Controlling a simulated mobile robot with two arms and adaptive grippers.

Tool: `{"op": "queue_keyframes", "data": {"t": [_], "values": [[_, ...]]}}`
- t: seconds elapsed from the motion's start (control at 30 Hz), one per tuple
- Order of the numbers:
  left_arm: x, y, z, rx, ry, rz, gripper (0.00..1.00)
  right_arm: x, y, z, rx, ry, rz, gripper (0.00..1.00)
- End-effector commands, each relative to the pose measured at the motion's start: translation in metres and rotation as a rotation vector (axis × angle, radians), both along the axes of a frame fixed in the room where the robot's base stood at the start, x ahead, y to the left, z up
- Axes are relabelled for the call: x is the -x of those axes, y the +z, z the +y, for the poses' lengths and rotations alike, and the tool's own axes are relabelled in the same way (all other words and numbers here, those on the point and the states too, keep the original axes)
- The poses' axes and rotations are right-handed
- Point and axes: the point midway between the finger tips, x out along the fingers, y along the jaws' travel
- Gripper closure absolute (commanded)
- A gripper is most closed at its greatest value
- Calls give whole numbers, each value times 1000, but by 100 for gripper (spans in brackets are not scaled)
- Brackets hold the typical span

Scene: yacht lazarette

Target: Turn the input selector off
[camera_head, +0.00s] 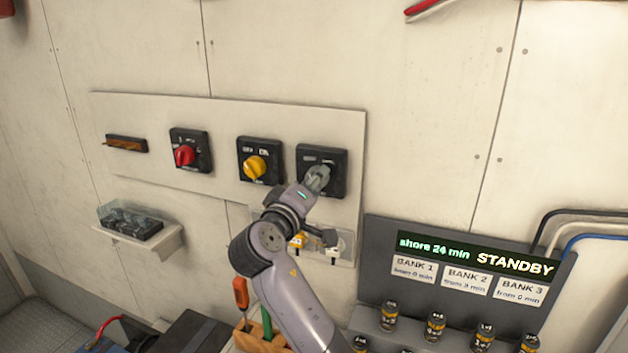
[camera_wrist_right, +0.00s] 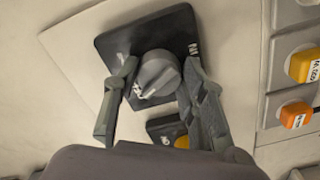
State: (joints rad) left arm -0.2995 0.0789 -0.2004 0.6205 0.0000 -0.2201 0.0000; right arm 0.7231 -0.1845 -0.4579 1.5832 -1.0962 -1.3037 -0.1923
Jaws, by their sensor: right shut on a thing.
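A black square switch plate with a grey rotary knob (camera_wrist_right: 158,72) is at the right end of a pale wall panel. In the head view its black plate (camera_head: 336,158) shows, while the knob is mostly hidden by my right gripper (camera_head: 318,178). In the wrist view the fingers stand on both sides of the knob, shut on it. White lettering on the plate is only partly legible. A yellow knob (camera_head: 255,168) and a red knob (camera_head: 185,155) sit on similar black plates to the left. My left gripper is not in view.
A grey console (camera_head: 380,235) with a display reading "shore 24 min STANDBY" stands at lower right. A small wall shelf (camera_head: 165,240) holds a clear box at left. A wooden block with orange and green handled tools (camera_head: 241,292) is below my arm.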

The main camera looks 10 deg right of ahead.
Motion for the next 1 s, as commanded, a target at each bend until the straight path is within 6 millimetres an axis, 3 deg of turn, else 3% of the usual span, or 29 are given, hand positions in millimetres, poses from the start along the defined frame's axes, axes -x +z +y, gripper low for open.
{"op": "queue_keyframes", "data": {"t": [0.67,0.7,1.0], "values": [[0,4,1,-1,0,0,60,0,2,1,51,3,28,90],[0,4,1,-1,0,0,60,0,2,1,51,3,28,59],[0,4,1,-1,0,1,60,0,1,0,49,1,31,42]]}}
